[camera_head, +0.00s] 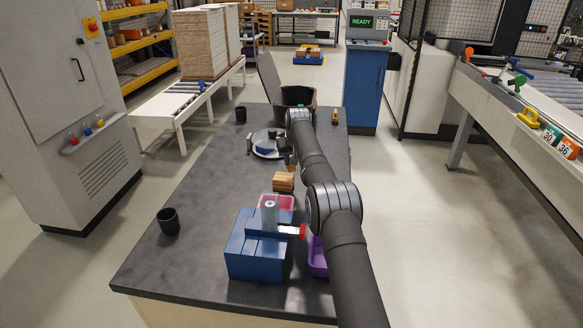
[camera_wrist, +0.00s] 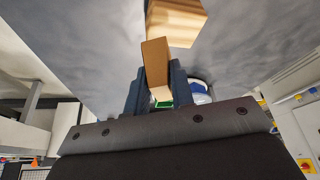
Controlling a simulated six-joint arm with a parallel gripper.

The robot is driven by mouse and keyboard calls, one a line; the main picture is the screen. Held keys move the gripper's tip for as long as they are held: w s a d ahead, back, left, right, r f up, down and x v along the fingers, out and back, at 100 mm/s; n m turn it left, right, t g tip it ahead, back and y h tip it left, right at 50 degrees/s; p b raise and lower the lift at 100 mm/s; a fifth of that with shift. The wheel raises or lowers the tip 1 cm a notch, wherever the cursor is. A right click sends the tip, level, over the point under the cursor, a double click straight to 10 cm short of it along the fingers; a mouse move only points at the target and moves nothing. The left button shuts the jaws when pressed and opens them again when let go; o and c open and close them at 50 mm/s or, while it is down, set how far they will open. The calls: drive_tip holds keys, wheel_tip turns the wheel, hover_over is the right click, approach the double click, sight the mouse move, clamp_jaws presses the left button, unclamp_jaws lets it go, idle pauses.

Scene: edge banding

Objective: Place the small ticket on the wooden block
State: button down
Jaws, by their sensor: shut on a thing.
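In the wrist view my gripper (camera_wrist: 157,72) is shut on a small flat tan piece, which I take to be the ticket (camera_wrist: 155,58). The ticket sticks out past the fingertips, and a pale, green-edged bit shows near its base between the fingers. The wooden block (camera_wrist: 177,22), light and striped, lies just beyond the ticket; whether they touch I cannot tell.
On the dark table (camera_head: 190,205) stand a blue machine (camera_head: 255,258), a purple bin (camera_head: 317,257), a black cup (camera_head: 168,221), a round blue-and-white device (camera_head: 266,147) and a large black bin (camera_head: 296,97). The table's left middle is clear.

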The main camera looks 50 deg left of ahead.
sight(291, 167)
drive_tip(key=shift+f, duration=1.7)
drive_tip(key=shift+f, duration=0.15)
drive_tip(key=c, duration=1.2)
unclamp_jaws()
drive_tip(key=shift+c, duration=0.2)
drive_tip(key=shift+d+r, duration=0.15)
drive_tip(key=shift+r, duration=0.45)
drive_tip(key=v, duration=1.1)
